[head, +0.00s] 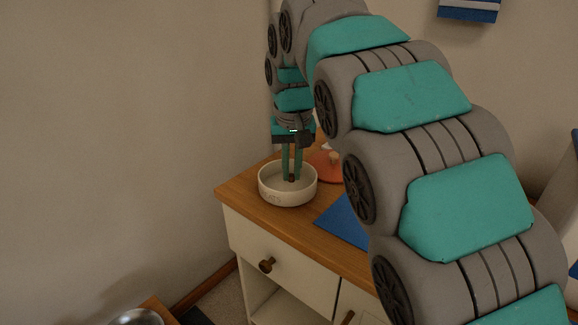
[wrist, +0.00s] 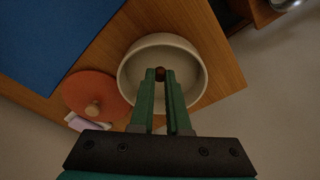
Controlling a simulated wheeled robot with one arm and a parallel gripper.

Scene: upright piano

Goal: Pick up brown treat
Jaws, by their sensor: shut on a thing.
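The brown treat (wrist: 160,73) is a small dark round piece between my fingertips in the wrist view. In the head view it shows as a dark spot (head: 291,178) at the finger ends. My gripper (head: 291,176) points down into a cream bowl (head: 287,196) on the wooden cabinet top. The gripper also shows in the wrist view (wrist: 160,76), its two green fingers shut on the treat. The bowl's rim (wrist: 126,62) surrounds the fingertips. I cannot tell whether the treat touches the bowl's floor.
An orange lid with a wooden knob (wrist: 92,108) lies beside the bowl, with a small pale item (wrist: 87,124) near it. A blue mat (head: 343,219) covers part of the cabinet top (head: 242,190). The cabinet edge is close to the bowl.

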